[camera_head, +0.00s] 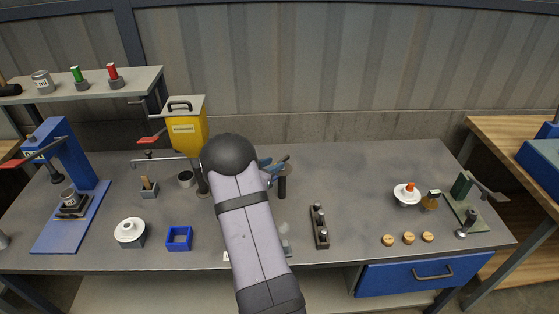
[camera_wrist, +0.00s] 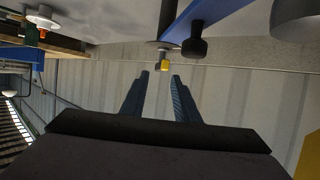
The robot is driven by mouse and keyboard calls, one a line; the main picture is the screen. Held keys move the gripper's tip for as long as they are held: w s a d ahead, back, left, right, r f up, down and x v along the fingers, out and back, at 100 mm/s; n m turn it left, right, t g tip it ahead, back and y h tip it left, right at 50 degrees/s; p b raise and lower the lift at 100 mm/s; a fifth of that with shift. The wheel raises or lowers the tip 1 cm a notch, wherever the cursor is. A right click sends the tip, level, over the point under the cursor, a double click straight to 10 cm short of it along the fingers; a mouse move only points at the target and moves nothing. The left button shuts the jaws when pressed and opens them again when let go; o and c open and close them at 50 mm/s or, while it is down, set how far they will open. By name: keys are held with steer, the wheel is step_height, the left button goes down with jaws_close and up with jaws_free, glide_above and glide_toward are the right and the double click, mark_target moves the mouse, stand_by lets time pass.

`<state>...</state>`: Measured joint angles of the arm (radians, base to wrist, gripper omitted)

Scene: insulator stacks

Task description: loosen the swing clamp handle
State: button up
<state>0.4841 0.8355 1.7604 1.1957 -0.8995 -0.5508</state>
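I cannot tell for sure which part is the swing clamp handle. In the wrist view a blue bar (camera_wrist: 212,20) with a dark knob (camera_wrist: 195,46) lies beyond the fingers, to the right.
A yellow dispenser (camera_head: 187,128) stands behind my arm. A blue press (camera_head: 62,160) is at left, and a green fixture (camera_head: 463,188) with a lever is at right. A dark block (camera_head: 319,228) with several pegs stands right of my arm. The back right bench is clear.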

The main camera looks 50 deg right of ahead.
mark_target(282, 160)
steer(key=shift+p+x, duration=0.8)
steer(key=shift+x, duration=1.85)
